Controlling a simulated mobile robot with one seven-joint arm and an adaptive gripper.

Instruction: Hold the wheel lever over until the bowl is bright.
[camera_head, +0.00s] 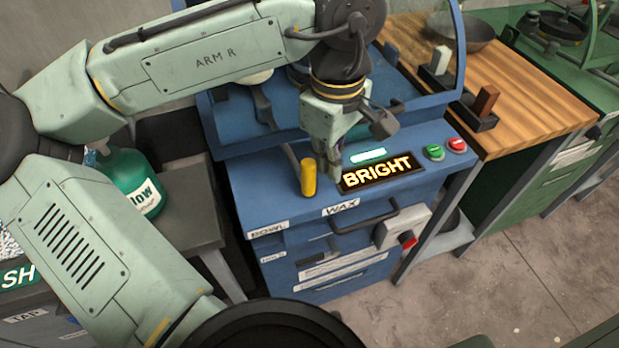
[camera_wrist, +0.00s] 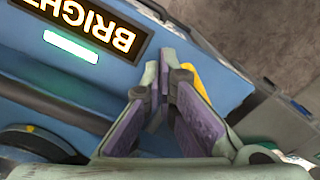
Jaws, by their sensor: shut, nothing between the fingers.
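The wheel lever, with a yellow handle (camera_head: 309,178), stands at the front of the blue machine (camera_head: 245,190), near the BOWL and WAX labels. Part of the yellow handle shows behind a finger in the wrist view (camera_wrist: 203,78). My gripper (camera_head: 335,172) is shut and empty, pointing down just right of the handle. I cannot tell whether it touches it. The sign (camera_head: 382,173) glows BRIGHT, and it shows in the wrist view too (camera_wrist: 92,22). The bowl on the machine cannot be made out; my arm covers part of that area.
A green indicator (camera_head: 368,156) is lit above the sign. Green (camera_head: 434,152) and red (camera_head: 457,145) buttons sit to its right. A green bottle (camera_head: 130,180) stands on a side table at left. A wooden bench (camera_head: 530,95) with a dark bowl (camera_head: 466,32) is at right.

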